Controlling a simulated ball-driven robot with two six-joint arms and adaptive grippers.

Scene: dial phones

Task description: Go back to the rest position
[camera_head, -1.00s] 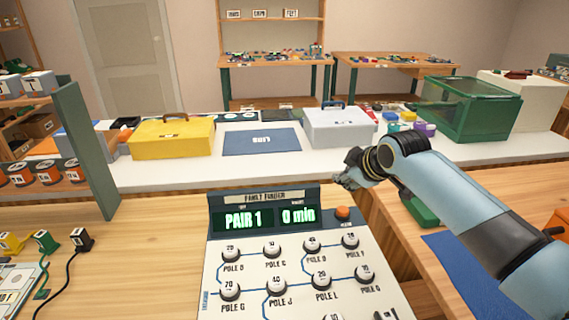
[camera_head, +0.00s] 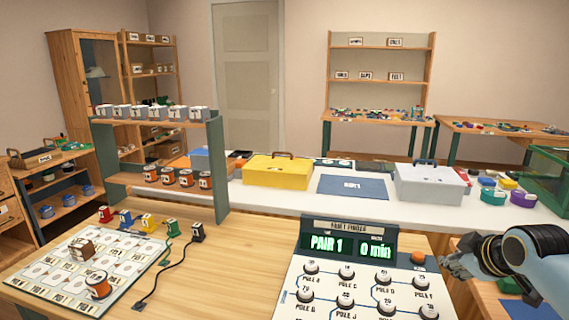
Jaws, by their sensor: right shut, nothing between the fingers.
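My right gripper (camera_head: 458,264) is at the right edge of the head view, shut and empty. It hangs just right of the fault finder panel (camera_head: 330,285), apart from it as far as I can see. The panel's display (camera_head: 348,245) reads "PAIR 1" and "0 min". An orange button (camera_head: 418,257) sits right of the display, close to the gripper. White knobs (camera_head: 346,272) marked as poles cover the panel's face. My left gripper does not show.
A board (camera_head: 60,275) with small parts lies on the left of the wooden table. A shelf rack (camera_head: 220,165) stands behind it. A yellow toolbox (camera_head: 277,173), a blue mat (camera_head: 352,186) and a grey toolbox (camera_head: 430,187) are on the white counter. Bare wood lies left of the panel.

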